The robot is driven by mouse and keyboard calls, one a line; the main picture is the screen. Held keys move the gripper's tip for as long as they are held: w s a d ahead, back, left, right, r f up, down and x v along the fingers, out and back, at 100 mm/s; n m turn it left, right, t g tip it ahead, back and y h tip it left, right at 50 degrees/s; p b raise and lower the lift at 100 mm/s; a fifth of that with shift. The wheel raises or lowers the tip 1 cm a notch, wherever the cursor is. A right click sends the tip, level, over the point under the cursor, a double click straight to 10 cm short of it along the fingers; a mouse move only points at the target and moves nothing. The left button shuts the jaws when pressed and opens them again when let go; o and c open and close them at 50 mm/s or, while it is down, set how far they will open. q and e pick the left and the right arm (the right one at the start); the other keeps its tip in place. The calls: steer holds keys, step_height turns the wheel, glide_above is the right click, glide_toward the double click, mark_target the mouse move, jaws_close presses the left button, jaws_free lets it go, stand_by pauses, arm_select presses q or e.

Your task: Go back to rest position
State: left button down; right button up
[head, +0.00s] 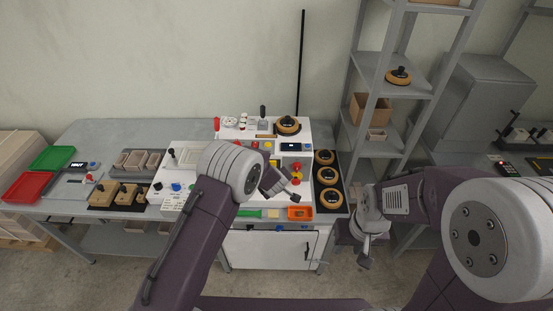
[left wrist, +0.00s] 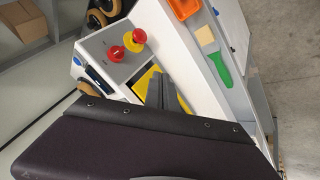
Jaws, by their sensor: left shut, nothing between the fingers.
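My left gripper (head: 296,198) hangs over the front right part of the white box-forming machine (head: 268,242), shut and with nothing in it. In the left wrist view its dark finger (left wrist: 166,92) shows above a yellow patch, and a dark arm cover hides the lower part. My right gripper (head: 364,264) points down in free space right of the machine. It is small and seen from behind, so whether its fingers are open or shut cannot be told. No object shows in it.
Red and yellow knobs (left wrist: 134,41) stand beside the left gripper. An orange tray (head: 299,213) and a green-handled scraper (left wrist: 219,69) lie along the machine's front edge. Round brown-and-black wheels (head: 327,175) sit on a dark strip at right. A grey shelf rack (head: 382,63) stands behind.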

arm_select(q)
steer(key=w+a+r+n+t+b, duration=0.1)
steer(key=w+a+r+b, duration=0.3)
steer(key=w+a, duration=0.1)
steer(key=s+a+r+m+b, duration=0.1)
steer(key=s+a+r+b, duration=0.35)
steer(key=a, duration=0.25)
steer(key=s+a+f+m+g, duration=0.1)
steer(key=s+f+m+g, duration=0.1)
steer(key=s, duration=0.7)
steer(key=s+a+f+m+g+b, duration=0.1)
steer(key=s+a+f+m+g, duration=0.1)
steer(key=s, duration=0.8)
steer(key=s+a+f+m+g+b, duration=0.1)
steer(key=s+a+f+m+g, duration=0.1)
steer(key=s, duration=0.8)
step_height(320, 180, down, 2)
steer(key=shift+a+f+m+g, duration=0.15)
steer(key=shift+m+g, duration=0.45)
steer(key=shift+m, duration=0.3)
